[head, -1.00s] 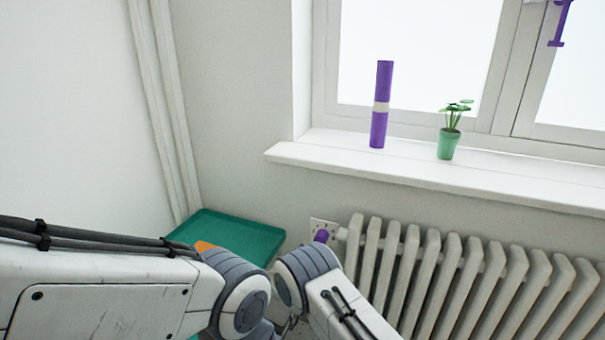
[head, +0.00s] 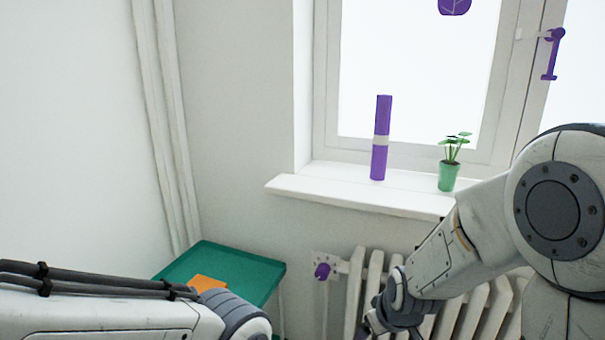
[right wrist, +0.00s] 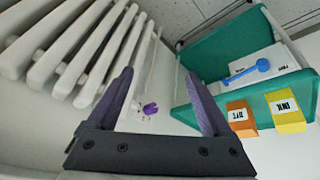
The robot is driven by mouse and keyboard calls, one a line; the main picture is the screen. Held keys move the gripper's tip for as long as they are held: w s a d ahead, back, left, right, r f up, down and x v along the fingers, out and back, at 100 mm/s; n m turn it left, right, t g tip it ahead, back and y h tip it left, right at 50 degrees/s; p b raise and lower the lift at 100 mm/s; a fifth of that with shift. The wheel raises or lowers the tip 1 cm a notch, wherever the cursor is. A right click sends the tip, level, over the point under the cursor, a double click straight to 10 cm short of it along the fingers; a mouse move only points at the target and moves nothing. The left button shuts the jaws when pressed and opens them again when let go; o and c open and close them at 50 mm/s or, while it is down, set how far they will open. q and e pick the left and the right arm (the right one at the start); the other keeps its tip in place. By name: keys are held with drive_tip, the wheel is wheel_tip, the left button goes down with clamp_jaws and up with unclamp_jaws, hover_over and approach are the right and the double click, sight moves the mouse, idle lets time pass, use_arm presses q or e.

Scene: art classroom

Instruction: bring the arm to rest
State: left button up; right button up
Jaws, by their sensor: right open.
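My right arm comes in from the right in the head view, in front of the radiator (head: 470,318). Its gripper shows only in part at the bottom edge there. In the right wrist view my right gripper (right wrist: 158,73) is open, with two purple fingers apart and nothing between them. A purple radiator knob (right wrist: 150,108) shows beyond the fingers, clear of them; it is also in the head view (head: 322,271). My left arm lies along the bottom left of the head view; its gripper is out of view.
A green tray (head: 262,268) stands in the corner with an orange box (head: 207,283). The wrist view adds a yellow box (right wrist: 285,110) and a blue tool (right wrist: 262,65) there. A purple cylinder (head: 380,140) and potted plant (head: 448,176) stand on the windowsill (head: 330,190).

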drive_tip(key=s+d+m+g, duration=0.2)
drive_tip(key=s+d+m, duration=0.15)
drive_tip(key=s, duration=0.55)
drive_tip(key=s+a+r+n+g, duration=0.2)
drive_tip(key=s+a+r+n, duration=0.1)
drive_tip(key=s+a, duration=0.4)
drive_tip(key=s+a+r+n+g, duration=0.1)
drive_tip(key=s+a+r+n, duration=0.25)
drive_tip(key=s+a, duration=0.35)
wheel_tip(320, 180, up, 18)
drive_tip(key=p, duration=1.8)
drive_tip(key=shift+f, duration=0.15)
